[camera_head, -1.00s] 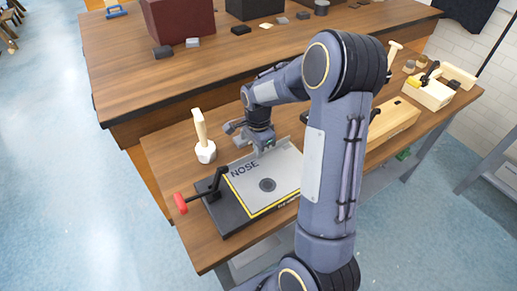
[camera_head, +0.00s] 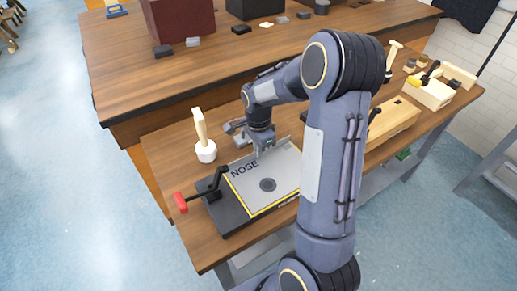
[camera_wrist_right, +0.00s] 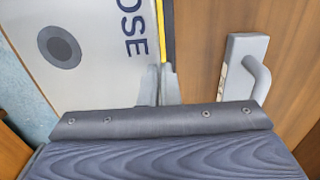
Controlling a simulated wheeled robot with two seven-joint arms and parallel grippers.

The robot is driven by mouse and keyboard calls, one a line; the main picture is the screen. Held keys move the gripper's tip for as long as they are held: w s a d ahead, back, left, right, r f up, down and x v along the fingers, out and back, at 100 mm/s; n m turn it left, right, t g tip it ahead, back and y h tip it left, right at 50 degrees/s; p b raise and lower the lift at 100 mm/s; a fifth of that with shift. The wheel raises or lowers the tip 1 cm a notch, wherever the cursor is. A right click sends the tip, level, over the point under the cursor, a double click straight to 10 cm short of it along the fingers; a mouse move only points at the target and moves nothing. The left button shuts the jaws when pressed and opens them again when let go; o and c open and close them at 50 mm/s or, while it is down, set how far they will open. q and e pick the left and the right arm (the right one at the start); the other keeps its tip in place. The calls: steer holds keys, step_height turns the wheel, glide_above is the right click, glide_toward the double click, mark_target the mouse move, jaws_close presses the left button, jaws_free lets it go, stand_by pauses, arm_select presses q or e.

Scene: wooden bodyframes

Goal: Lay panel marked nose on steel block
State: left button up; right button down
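The panel marked NOSE (camera_head: 260,193) is a flat grey sheet with a yellow border and a dark round spot. It lies over the dark steel block (camera_head: 231,217), whose front and left margins show. The panel also shows in the right wrist view (camera_wrist_right: 95,30). My right gripper (camera_head: 262,150) is at the panel's far edge, above the lettering. In the right wrist view its fingers (camera_wrist_right: 160,85) are close together, one each side of that edge, and appear shut on it. The exact contact is hard to see. My right forearm hides the panel's right side. My left gripper is out of view.
A wooden block (camera_head: 394,125) and a tool box (camera_head: 430,93) are to the right. Another bench (camera_head: 130,75) lies behind.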

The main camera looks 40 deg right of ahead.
stand_by(0.3)
steer(key=c, duration=1)
jaws_free()
steer(key=shift+c, duration=0.2)
steer(key=shift+r+p, duration=2.8)
steer(key=shift+r, duration=0.7)
